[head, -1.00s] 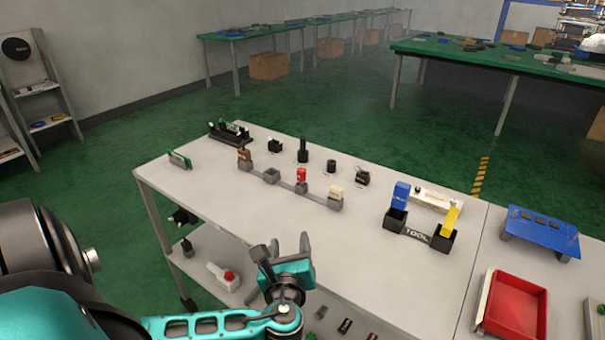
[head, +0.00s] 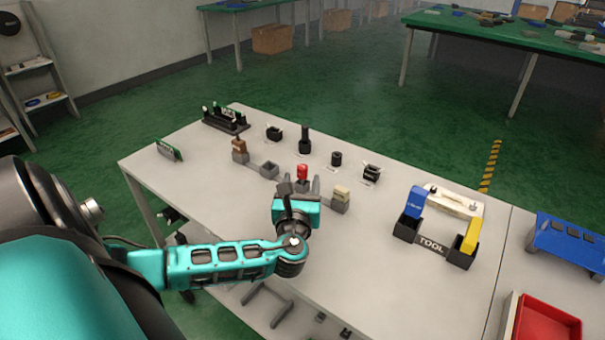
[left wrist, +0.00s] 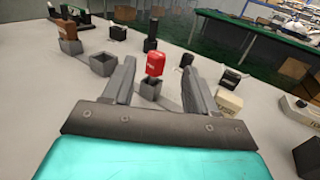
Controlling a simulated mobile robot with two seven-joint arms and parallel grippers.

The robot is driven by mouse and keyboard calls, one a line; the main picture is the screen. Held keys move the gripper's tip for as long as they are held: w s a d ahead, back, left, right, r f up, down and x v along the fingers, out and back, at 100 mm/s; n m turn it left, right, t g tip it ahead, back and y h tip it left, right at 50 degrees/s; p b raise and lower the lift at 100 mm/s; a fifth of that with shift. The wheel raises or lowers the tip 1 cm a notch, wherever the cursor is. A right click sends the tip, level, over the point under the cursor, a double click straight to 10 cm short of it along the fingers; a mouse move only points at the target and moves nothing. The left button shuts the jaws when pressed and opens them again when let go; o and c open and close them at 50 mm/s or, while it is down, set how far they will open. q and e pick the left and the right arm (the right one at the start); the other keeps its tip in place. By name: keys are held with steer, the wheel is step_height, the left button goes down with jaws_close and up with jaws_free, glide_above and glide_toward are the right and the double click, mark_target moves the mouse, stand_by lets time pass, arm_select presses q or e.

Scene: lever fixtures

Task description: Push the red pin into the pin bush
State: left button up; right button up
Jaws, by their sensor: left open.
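The red pin (head: 302,172) stands upright in a grey block on the row of fixtures in the head view. In the left wrist view the red pin (left wrist: 155,64) shows with its grey block (left wrist: 151,88) under it, between the two fingers and beyond them. I take this grey block as the pin bush; how deep the pin sits is hard to tell. My left gripper (head: 300,187) is open and empty, just in front of the pin. Its fingers (left wrist: 157,75) show apart in the wrist view. My right gripper is not in view.
A brown piece (head: 239,146) and an empty grey block (head: 269,170) stand left of the pin, a cream piece (head: 341,193) right. Black parts (head: 305,140) stand behind.

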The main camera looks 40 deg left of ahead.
mark_target(302, 167)
arm_select(q)
steer(key=shift+a+x, duration=0.2)
steer(key=shift+x, duration=2.95)
steer(key=shift+s, duration=0.2)
steer(key=shift+c, duration=0.3)
steer(key=c, duration=0.9)
steer(key=shift+c, duration=0.4)
steer(key=shift+r, duration=0.1)
